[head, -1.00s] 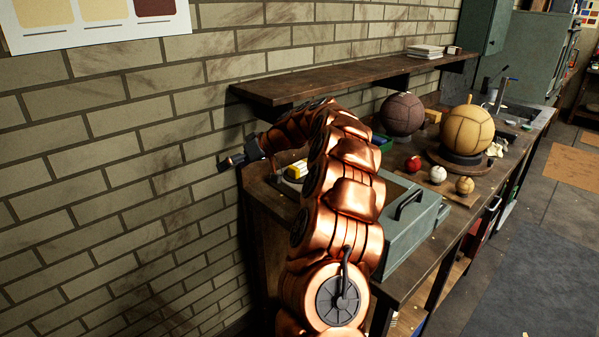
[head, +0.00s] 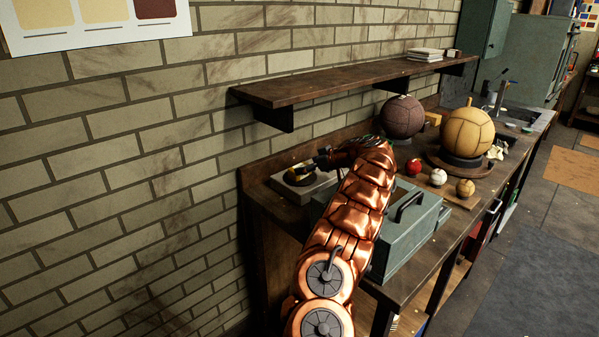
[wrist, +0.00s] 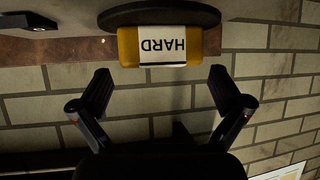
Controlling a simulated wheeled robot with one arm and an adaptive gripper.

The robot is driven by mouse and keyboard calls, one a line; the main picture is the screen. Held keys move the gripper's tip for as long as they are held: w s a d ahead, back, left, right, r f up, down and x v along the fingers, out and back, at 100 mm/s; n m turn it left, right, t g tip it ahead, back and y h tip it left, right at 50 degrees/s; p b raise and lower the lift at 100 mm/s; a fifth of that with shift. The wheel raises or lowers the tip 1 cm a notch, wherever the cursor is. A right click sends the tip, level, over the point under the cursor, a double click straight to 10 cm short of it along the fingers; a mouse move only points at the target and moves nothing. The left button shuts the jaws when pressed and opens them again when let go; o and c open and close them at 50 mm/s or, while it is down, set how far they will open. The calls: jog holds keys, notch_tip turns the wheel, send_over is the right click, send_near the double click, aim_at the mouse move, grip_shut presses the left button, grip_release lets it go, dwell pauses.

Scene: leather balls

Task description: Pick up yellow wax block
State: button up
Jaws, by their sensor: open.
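The yellow wax block (wrist: 128,48) has a white label reading HARD, upside down in the wrist view. It rests against a dark round plate (wrist: 160,15). My gripper (wrist: 160,78) is open and empty, with one finger on each side of the block's line. The fingertips stop a little short of the block, and I see no contact. In the head view, my gripper (head: 312,164) is at the left end of the bench by the plate, and it partly hides the block.
A green metal toolbox (head: 412,235) stands beside my arm. A wooden shelf (head: 350,82) hangs on the brick wall above. A brown ball (head: 402,118), a tan ball (head: 467,133) and several small balls stand farther right on the bench.

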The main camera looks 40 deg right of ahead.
aim_at(300, 166)
jog(key=shift+p+x, duration=1.35)
jog(key=shift+x, duration=1.65)
jog(key=shift+c, duration=0.2)
jog(key=c, duration=0.9)
jog(key=shift+r, duration=0.15)
jog(key=shift+r+b, duration=0.8)
jog(key=shift+r, duration=0.75)
jog(key=shift+s+a+r, duration=0.1)
jog(key=shift+a+r, duration=0.1)
